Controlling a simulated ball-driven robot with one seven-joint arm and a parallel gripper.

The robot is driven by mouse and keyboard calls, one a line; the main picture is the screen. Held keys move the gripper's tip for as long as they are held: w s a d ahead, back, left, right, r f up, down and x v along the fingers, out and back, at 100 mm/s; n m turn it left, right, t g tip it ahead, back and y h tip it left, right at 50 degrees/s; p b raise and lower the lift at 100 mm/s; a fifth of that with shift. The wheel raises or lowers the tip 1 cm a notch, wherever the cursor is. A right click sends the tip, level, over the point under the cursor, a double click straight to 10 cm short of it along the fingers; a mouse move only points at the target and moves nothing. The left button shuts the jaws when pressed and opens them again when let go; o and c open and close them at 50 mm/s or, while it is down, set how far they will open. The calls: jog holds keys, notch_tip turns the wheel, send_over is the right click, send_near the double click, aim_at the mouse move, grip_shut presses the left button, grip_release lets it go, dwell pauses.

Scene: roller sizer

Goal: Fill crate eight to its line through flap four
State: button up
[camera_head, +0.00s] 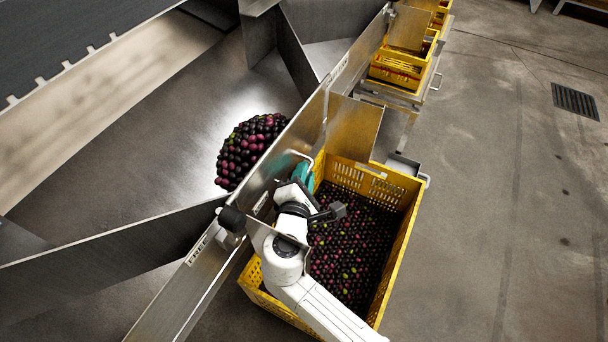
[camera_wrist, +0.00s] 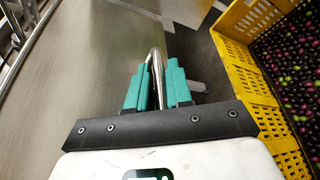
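A yellow crate (camera_head: 404,240) stands below the metal sorter wall and holds a wide bed of dark purple olives with a few green ones. Its near left part is hidden by my arm. Its slatted side also shows in the wrist view (camera_wrist: 239,72). My gripper (camera_head: 304,172) is at the sorter wall above the crate's left edge. In the wrist view its teal fingers (camera_wrist: 158,82) are closed around a bent metal handle (camera_wrist: 157,56). The flap (camera_head: 262,190) at this handle is mostly hidden by my arm. No fill line is readable.
A heap of olives (camera_head: 250,146) lies on the metal slope behind the wall. An upright metal plate (camera_head: 352,127) stands at the crate's far end. More yellow crates (camera_head: 398,70) stand farther along. The floor at the right is clear, with a drain grate (camera_head: 575,100).

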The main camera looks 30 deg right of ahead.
grip_shut()
dwell(0.3)
jog(key=s+d+r+n+g+p, duration=0.2)
jog(key=s+d+r+n+p, duration=0.1)
jog(key=p, duration=1.2)
jog(key=shift+s+d+r+n+g+h+p, duration=0.2)
jog(key=shift+s+r+n+g+h+p, duration=0.15)
jog(key=shift+s+n, duration=0.5)
jog(key=shift+s+f, duration=0.15)
jog(key=shift+o, duration=0.6)
grip_release()
